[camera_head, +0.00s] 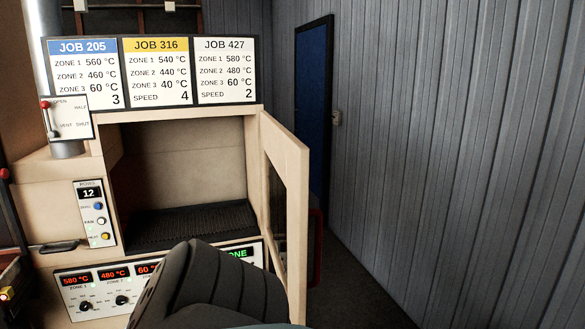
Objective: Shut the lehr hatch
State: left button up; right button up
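The lehr (70,185) is a pale wooden-looking cabinet with a dark, empty-looking chamber and a black ribbed belt (190,225) on its floor. Its hatch (297,165) is a pale framed door with a window, hinged at the right side of the opening. The hatch stands wide open, swung out toward me. A dark grey ribbed part of my own arm fills the bottom middle and hides some of the lower control panel (85,300). Neither of my grippers shows, and nothing is seen touching the hatch.
Three job boards (155,72) stand above the opening. A damper lever plate (67,118) and a panel with a display and buttons (94,212) are at left. A blue door (312,105) and a grey panelled wall (440,150) stand at right.

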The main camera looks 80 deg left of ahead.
aim_at(290, 156)
jog(key=u, duration=3.8)
